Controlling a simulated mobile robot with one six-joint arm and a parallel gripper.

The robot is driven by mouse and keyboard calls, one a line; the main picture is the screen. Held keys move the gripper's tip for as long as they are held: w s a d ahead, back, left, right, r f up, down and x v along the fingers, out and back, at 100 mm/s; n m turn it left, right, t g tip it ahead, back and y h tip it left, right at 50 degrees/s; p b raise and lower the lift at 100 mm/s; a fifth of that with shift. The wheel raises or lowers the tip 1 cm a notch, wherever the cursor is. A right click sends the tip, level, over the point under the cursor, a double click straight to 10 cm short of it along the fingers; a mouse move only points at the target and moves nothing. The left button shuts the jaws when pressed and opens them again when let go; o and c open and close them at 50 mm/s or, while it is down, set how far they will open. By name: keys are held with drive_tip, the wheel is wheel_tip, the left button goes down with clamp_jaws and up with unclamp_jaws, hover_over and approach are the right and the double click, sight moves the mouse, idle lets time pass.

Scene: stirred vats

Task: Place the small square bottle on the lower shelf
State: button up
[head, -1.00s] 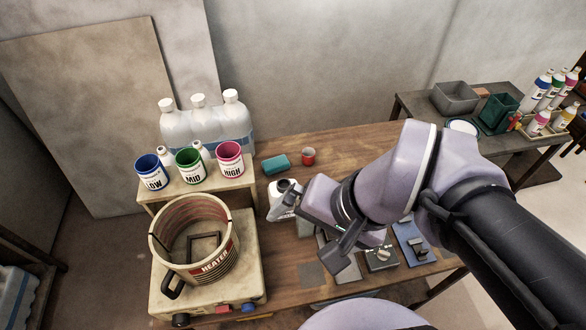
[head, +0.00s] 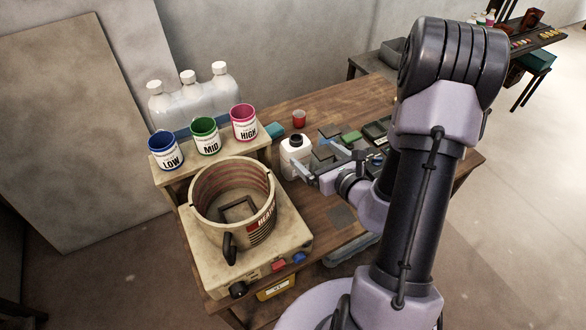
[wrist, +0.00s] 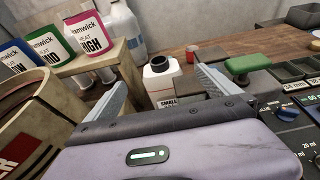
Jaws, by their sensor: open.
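The small square bottle (head: 295,158), white with a black neck ring, stands upright on the wooden table just right of the heater. It also shows in the wrist view (wrist: 160,82), with part of a label reading "SMALL". My gripper (head: 318,160) is open and empty, at the bottle's right side in the head view. In the wrist view the bottle stands ahead, between the two spread fingers (wrist: 157,72). I cannot tell whether the fingertips reach around it. The lower shelf cannot be clearly made out; a grey item (head: 350,251) shows below the table's front edge.
The heater pot (head: 232,205) stands close left of the bottle. Blue, green and pink cups (head: 204,136) stand on a raised stand behind it, with large white jugs (head: 187,98) beyond. A red cup (head: 299,119) is behind the bottle.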

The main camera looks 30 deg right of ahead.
drive_tip(key=p, duration=0.1)
approach(293, 136)
drive_tip(key=shift+x, duration=1.1)
drive_tip(key=x, duration=0.6)
drive_tip(key=shift+f+b, duration=0.2)
drive_tip(key=shift+b, duration=0.15)
drive_tip(key=c, duration=1.9)
drive_tip(key=shift+r, duration=0.15)
